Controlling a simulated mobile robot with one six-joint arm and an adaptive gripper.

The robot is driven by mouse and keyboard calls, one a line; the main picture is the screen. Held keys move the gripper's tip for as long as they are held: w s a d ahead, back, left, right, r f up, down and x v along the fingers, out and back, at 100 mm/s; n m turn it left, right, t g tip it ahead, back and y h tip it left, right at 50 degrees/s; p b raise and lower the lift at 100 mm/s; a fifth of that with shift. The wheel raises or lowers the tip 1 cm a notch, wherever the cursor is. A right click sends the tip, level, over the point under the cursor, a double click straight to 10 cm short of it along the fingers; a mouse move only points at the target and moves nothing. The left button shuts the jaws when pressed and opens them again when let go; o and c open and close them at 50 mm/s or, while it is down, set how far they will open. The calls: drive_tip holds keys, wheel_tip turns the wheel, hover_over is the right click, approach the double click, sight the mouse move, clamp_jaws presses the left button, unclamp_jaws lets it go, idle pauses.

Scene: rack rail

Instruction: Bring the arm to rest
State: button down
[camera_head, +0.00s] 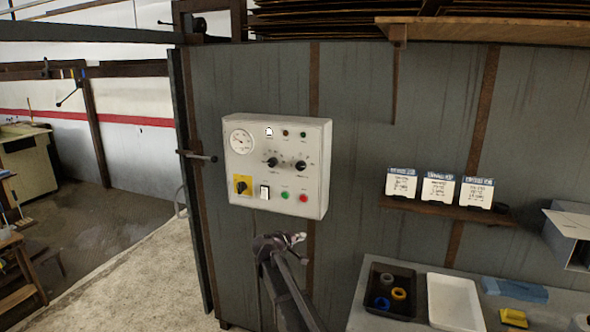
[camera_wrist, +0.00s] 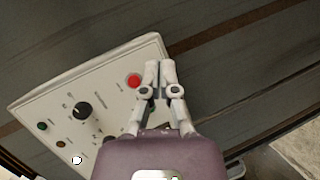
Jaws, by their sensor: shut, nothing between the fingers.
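My gripper (camera_head: 297,238) is at the end of my raised arm, just below the lower right of a white control panel (camera_head: 277,165) in the head view. In the wrist view my gripper (camera_wrist: 160,66) is shut with nothing between its fingers. Its fingertips show beside the red button (camera_wrist: 133,81) of the panel (camera_wrist: 60,80). I cannot tell from these views how far the fingertips are from the panel face. My arm partly hides the panel's lower part in the wrist view.
The panel hangs on a grey wall (camera_head: 350,90). A shelf (camera_head: 435,208) with three cards is to the right. Below it a counter (camera_head: 358,312) bears a black tray (camera_head: 372,313) with rings, a white tray (camera_head: 455,303) and a yellow block (camera_head: 513,317). Open floor (camera_head: 110,225) lies left.

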drive_tip(key=s+d+f+m+g+y, duration=0.1)
drive_tip(key=s+d+f+m+g, duration=0.2)
drive_tip(key=s+d, duration=0.45)
drive_tip(key=s+d+f+m+g+y, duration=0.1)
drive_tip(key=s+d+f+g, duration=0.2)
drive_tip(key=s+d+f, duration=0.45)
drive_tip(key=s+f+m+g+y, duration=0.2)
drive_tip(key=s+g+y, duration=0.3)
drive_tip(key=s, duration=1.6)
drive_tip(key=shift+s+f+m+y, duration=0.2)
drive_tip(key=shift+s+m+y, duration=0.2)
drive_tip(key=shift+m+y, duration=0.45)
drive_tip(key=shift+d, duration=0.1)
